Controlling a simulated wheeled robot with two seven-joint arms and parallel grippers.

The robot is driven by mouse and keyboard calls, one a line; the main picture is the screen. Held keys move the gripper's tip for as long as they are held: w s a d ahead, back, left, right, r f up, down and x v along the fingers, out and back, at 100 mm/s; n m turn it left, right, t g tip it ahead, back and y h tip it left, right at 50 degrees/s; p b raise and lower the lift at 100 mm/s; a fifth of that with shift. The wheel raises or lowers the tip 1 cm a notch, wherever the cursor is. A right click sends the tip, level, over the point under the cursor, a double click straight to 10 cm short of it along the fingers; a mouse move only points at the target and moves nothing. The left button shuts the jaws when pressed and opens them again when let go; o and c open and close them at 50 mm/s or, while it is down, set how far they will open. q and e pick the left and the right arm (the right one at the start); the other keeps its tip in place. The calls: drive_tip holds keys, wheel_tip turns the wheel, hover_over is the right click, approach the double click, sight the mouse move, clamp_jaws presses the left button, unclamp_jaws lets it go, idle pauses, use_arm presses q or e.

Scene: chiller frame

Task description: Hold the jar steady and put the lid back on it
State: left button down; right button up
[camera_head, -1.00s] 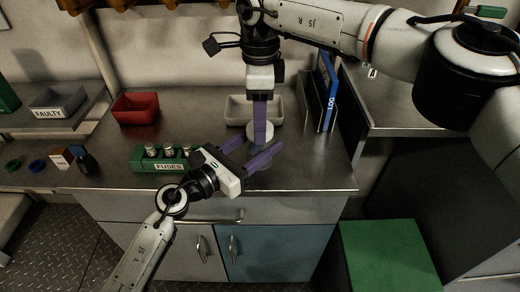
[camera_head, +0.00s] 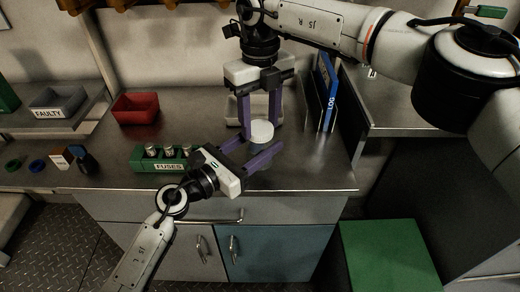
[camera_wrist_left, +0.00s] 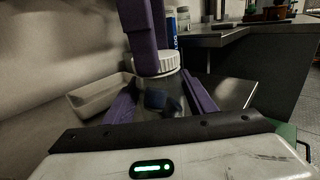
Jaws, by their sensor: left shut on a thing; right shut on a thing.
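The clear jar (camera_wrist_left: 172,100) stands upright between the purple fingers of my left gripper (camera_head: 263,142), which is shut on it. Something dark shows in or through the jar. In the head view the jar is mostly hidden under the lid and fingers. The white ribbed lid (camera_head: 262,132) sits at the jar's mouth and looks level; it also shows in the left wrist view (camera_wrist_left: 170,61). I cannot tell how tightly it is seated. My right gripper (camera_head: 260,127) points down from above and is shut on the lid, one finger on each side.
A pale tray (camera_head: 232,108) is behind the jar. Blue and dark binders (camera_head: 326,92) stand to its right. A green fuse holder (camera_head: 160,160) is left of my left gripper, and a red bin (camera_head: 135,107) is farther back. The steel counter (camera_head: 325,168) is clear at front right.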

drive_tip(key=o, duration=1.3)
drive_tip(key=shift+c, duration=0.2)
wheel_tip(320, 180, up, 12)
use_arm(q)
drive_tip(key=c, duration=0.7)
unclamp_jaws()
drive_tip(key=shift+a, duration=0.1)
